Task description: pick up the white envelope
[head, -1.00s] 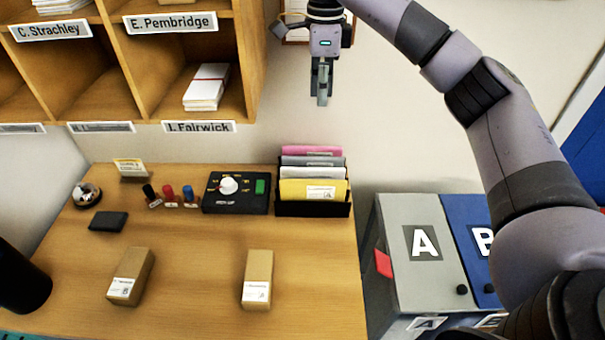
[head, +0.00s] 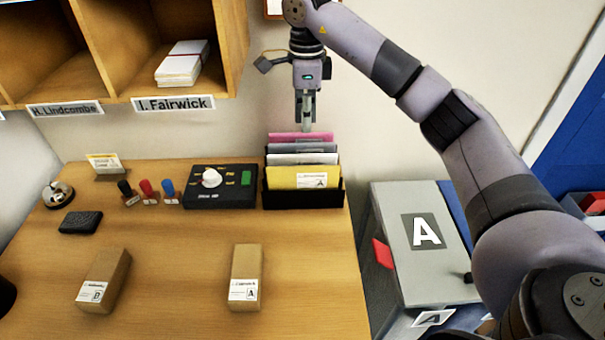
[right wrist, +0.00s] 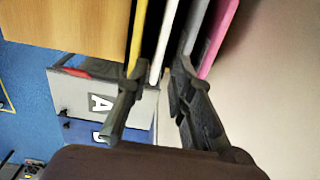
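The white envelope (head: 302,159) stands in a black rack (head: 303,198), behind a yellow envelope (head: 305,178) and in front of a grey and a pink one. Only its upper strip shows in the head view. My right gripper (head: 307,125) points down just above the rear of the rack. In the right wrist view, the right gripper (right wrist: 157,85) is open, its two fingers apart. The white envelope (right wrist: 164,40) lines up with the gap between them, with yellow on the left and grey on the right. I cannot tell contact. My left gripper is out of view.
A black control box (head: 220,187) stands left of the rack. Two small cartons (head: 246,270) lie on the wooden desk (head: 180,280). Pigeonholes (head: 130,60) hang at upper left. A grey A bin (head: 425,232) stands right of the desk.

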